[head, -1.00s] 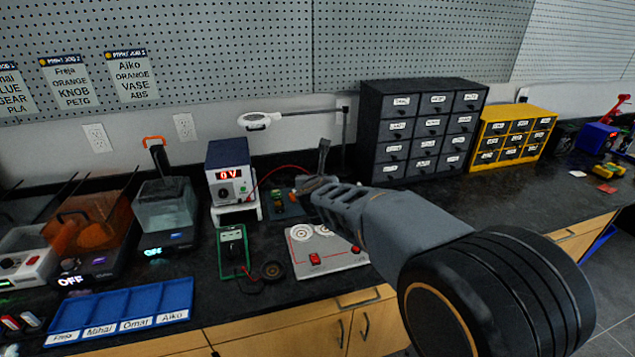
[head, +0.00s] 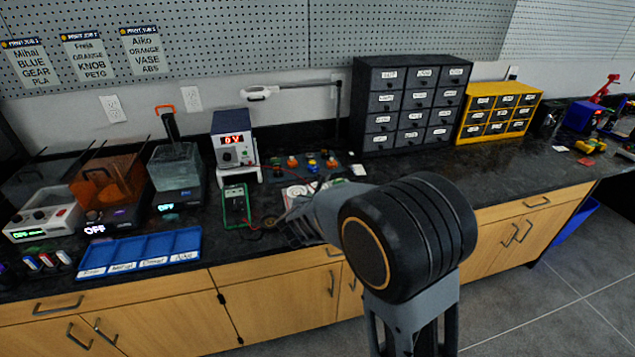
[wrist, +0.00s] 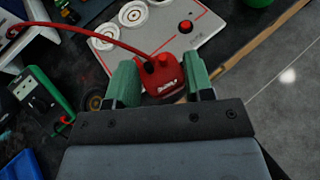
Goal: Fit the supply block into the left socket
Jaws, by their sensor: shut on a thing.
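The red supply block (wrist: 165,79) sits between the two green fingers of my gripper (wrist: 160,84) in the wrist view. A red cable (wrist: 85,32) runs from it to the upper left. The white board (wrist: 215,24) lies beyond the block, with round ringed sockets (wrist: 103,37) on its left part and a red button (wrist: 186,26). The block appears apart from the sockets, nearer to me than they are. In the head view my gripper (head: 298,232) is at the counter's front edge, and my arm hides the block and most of the board (head: 296,190).
A power supply (head: 232,142) reading 0 V and a green multimeter (head: 236,205) stand left of the board. A blue tray (head: 140,262) lies farther left. Dark drawers (head: 411,106) stand behind. The counter at right is mostly clear.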

